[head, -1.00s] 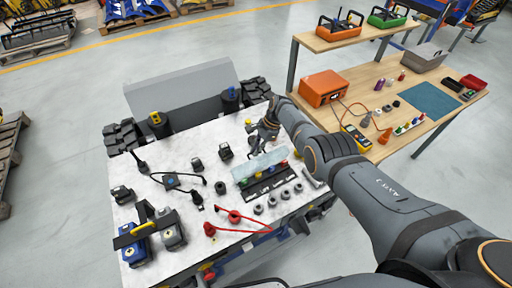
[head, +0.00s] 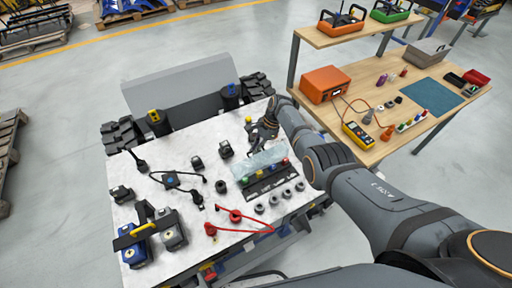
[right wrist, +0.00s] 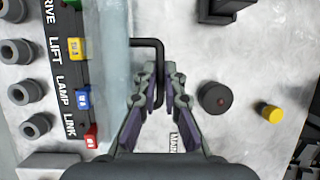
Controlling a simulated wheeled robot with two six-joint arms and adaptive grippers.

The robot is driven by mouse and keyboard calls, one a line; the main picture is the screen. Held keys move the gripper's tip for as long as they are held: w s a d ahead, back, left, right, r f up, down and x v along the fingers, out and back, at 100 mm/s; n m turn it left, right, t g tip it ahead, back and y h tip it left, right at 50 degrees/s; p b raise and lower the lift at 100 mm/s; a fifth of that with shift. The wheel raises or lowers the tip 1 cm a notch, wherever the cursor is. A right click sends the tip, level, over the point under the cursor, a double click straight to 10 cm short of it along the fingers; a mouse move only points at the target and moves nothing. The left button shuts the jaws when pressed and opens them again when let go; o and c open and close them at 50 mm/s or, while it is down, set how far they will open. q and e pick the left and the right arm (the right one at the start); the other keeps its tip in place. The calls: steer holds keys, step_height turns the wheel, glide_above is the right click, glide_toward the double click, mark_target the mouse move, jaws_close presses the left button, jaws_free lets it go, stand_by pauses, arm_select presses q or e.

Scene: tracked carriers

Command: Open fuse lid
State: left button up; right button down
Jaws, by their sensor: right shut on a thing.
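The fuse lid is a clear, bluish panel (head: 260,159) over the back of the black fuse block (head: 268,185); in the right wrist view the lid (right wrist: 112,65) shows as a pale strip. Its black bent handle (right wrist: 148,43) sits between the fingers of my right gripper (right wrist: 158,85), which is shut on it. The right gripper (head: 256,142) is behind the lid in the head view. The lid's exact tilt is hard to tell. My left gripper is out of view.
Several grey round knobs (right wrist: 20,94) line the block's front. A black button (right wrist: 214,97) and a yellow knob (right wrist: 271,113) stand right of the gripper. A red cable (head: 236,216) and a battery-like blue unit (head: 135,250) lie on the white top (head: 185,205).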

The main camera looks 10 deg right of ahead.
steer(key=shift+w+r, duration=0.25)
steer(key=shift+w, duration=0.05)
steer(key=c, duration=1.7)
jaws_free()
steer(key=shift+c, duration=0.2)
steer(key=shift+s+f, duration=0.1)
steer(key=shift+f, duration=0.1)
steer(key=v, duration=1.2)
steer(key=shift+a, duration=0.1)
